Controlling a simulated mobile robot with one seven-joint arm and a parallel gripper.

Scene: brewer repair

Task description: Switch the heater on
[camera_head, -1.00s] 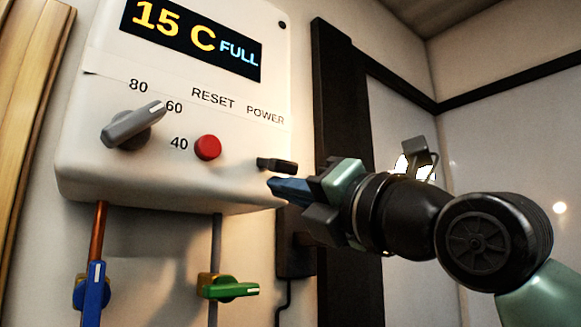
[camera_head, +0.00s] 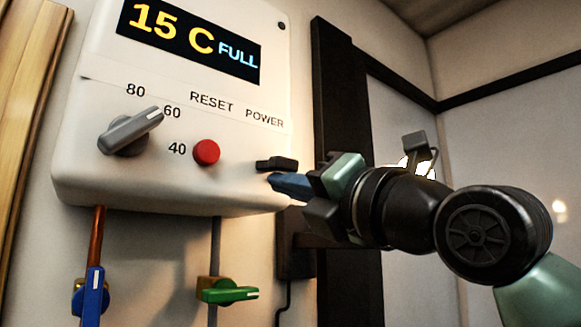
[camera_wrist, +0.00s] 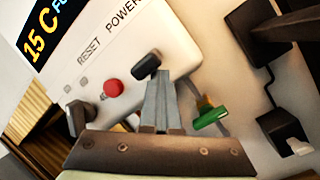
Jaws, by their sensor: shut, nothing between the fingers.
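The white heater box (camera_head: 90,180) hangs on the wall, with a display reading "15 C FULL". Its black power switch (camera_head: 277,163) sits under the word POWER at the lower right of the front. My gripper (camera_head: 274,181) is shut and empty, its blue-grey fingertips just below and right of the switch. In the wrist view the shut fingers (camera_wrist: 160,85) point up at the power switch (camera_wrist: 146,66), with the tips close under it. I cannot tell whether they touch.
A red reset button (camera_head: 206,152) and a grey dial (camera_head: 130,131) are left of the switch. Below the box are a blue valve handle (camera_head: 93,293) and a green valve handle (camera_head: 229,291). A dark post (camera_head: 335,120) stands right of the box.

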